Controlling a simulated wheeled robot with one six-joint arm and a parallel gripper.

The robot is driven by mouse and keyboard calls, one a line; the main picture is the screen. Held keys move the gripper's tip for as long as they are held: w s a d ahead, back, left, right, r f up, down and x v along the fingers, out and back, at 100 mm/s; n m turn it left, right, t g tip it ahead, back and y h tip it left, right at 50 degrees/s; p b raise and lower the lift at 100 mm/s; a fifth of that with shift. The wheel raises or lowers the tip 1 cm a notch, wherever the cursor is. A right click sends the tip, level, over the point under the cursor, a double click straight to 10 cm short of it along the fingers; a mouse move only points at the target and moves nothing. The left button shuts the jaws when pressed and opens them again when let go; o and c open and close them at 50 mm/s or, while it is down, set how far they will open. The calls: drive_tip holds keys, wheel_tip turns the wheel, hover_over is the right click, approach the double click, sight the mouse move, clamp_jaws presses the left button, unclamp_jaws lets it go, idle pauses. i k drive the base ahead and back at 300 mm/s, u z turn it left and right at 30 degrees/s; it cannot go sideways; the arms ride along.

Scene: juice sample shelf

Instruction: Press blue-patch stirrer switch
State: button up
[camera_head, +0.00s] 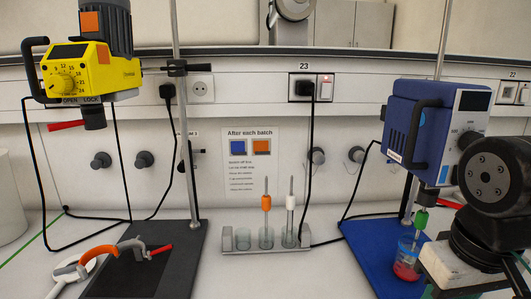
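A blue stirrer (424,125) hangs on a stand at the right, with a dark display and a round knob (468,139) on its front. A yellow stirrer (90,72) at the left carries an orange patch (90,21). A wall switch (326,88) with a red light sits beside a plugged socket under the number 23. My gripper (462,270) is at the lower right, partly cut off; its fingertips are unclear.
A wall sign (251,160) shows a blue and an orange square. Cables hang along the wall. The front centre bench is clear.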

sight(454, 180)
drive_tip(key=z, duration=0.5)
drive_tip(key=k, duration=1.35)
drive_tip(key=u, duration=0.25)
drive_tip(key=i, duration=0.85)
drive_tip(key=z, duration=0.35)
